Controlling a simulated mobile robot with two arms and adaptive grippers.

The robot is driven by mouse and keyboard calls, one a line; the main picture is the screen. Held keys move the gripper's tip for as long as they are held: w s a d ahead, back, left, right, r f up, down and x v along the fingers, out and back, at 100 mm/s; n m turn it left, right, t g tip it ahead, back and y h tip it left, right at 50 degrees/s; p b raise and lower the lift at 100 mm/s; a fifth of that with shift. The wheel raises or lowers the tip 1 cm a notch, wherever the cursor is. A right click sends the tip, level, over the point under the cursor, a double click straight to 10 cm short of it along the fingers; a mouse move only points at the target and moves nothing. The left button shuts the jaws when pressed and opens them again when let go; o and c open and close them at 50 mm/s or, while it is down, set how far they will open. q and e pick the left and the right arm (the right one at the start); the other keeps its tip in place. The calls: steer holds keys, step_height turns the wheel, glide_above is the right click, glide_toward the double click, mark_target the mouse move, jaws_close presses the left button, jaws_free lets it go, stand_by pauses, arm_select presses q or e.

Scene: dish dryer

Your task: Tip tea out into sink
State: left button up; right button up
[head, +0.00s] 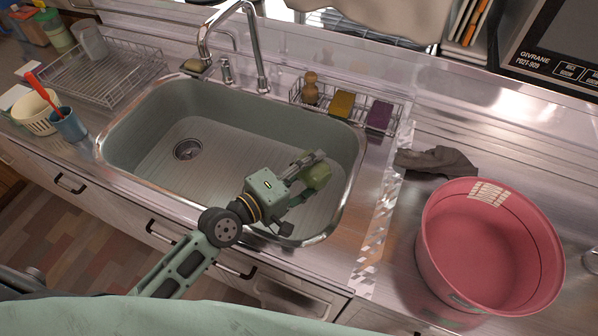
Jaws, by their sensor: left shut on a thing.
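The grey-green sink (231,150) is set in the steel counter, with its drain (187,149) at the left of its floor. My left gripper (308,178) reaches over the right part of the sink. It is shut on a green cup (317,177), which looks tilted. The inside of the cup is hidden, so I cannot tell whether tea is in it. My right gripper is not in view.
A steel faucet (262,60) rises behind the sink. A wire caddy (343,108) with sponges stands at its back right. A pink tub (490,250) and a dark cloth (436,161) are on the right counter. A dish rack (100,72) stands left.

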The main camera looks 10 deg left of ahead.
mark_target(323, 172)
arm_select(q)
steer(key=shift+s+d+r+m+p, duration=0.4)
steer(key=shift+d+r+m+p, duration=0.2)
steer(key=shift+m+p, duration=0.3)
steer(key=shift+r+m+t+y+p, duration=0.2)
steer(key=shift+m+t+y+p, duration=0.15)
steer(key=shift+m, duration=0.25)
steer(key=shift+s+d+f, duration=0.1)
steer(key=shift+s+f, duration=0.05)
steer(key=shift+f, duration=0.05)
steer(key=shift+r+m, duration=0.3)
steer(key=r+m+p, duration=0.1)
steer(key=p, duration=0.1)
steer(key=d+r+m+p, duration=0.1)
steer(key=m, duration=0.1)
steer(key=s+r+m+t+p, duration=0.1)
steer(key=m+p, duration=0.1)
steer(key=shift+d+r+y+p, duration=0.1)
steer(key=shift+d+y+p, duration=0.1)
steer(key=shift+y+p, duration=0.15)
steer(key=shift+s+d+r+m+t+p, duration=0.2)
steer(key=shift+s+d+m+p, duration=0.35)
steer(key=shift+m, duration=0.65)
steer(key=shift+s+d+r+m+t+p, duration=0.15)
steer(key=shift+s+d+m, duration=0.25)
steer(key=shift+d+m, duration=0.6)
steer(key=shift+s+d+r+m+t+p, duration=0.15)
steer(key=shift+s+d+m+p, duration=0.3)
steer(key=shift+m, duration=0.95)
